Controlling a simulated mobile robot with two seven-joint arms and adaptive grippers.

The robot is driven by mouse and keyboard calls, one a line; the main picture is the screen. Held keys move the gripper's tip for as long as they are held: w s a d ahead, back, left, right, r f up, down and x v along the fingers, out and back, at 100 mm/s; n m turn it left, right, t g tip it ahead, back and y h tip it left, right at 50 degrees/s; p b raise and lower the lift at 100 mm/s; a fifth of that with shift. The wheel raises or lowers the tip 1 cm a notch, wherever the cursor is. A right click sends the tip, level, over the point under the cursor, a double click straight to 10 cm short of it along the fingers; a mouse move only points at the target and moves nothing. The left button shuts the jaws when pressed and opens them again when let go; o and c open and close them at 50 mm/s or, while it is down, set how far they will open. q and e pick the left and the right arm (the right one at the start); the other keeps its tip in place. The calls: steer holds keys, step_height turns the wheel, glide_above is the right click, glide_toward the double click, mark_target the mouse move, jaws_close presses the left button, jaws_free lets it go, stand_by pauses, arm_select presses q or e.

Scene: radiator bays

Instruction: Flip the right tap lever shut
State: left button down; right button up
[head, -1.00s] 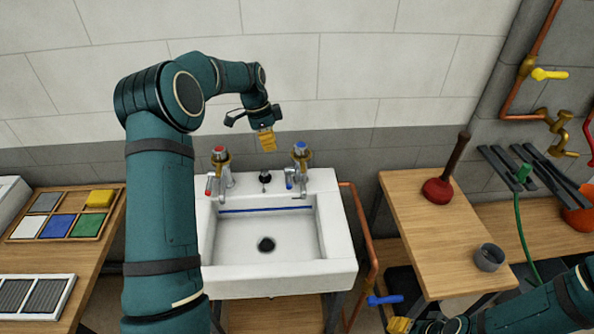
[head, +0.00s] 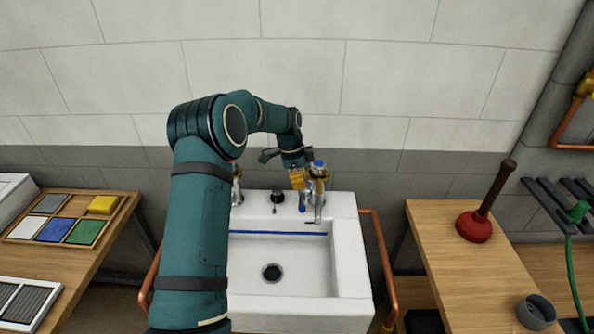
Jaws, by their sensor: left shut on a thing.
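The right tap (head: 319,186) stands at the sink's back right, with a blue cap, a brass body and a chrome spout. Its blue-marked lever (head: 302,202) hangs down on its left side. My left gripper (head: 298,182), with yellow fingertips, is at the tap's left side, shut on the lever; the exact contact is partly hidden. The left tap (head: 237,190) is mostly hidden behind my left arm. My right gripper is out of view.
The white sink (head: 345,262) has a drain in its basin, and my left arm covers its left side. A copper pipe (head: 380,260) runs down its right. A red plunger (head: 474,226) and grey cup (head: 536,311) stand on the right bench. Coloured pads lie on the left bench.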

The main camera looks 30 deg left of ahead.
mark_target(304, 202)
arm_select(q)
steer(key=x, duration=0.6)
steer(key=shift+d+f, duration=0.1)
steer(key=shift+f, duration=0.1)
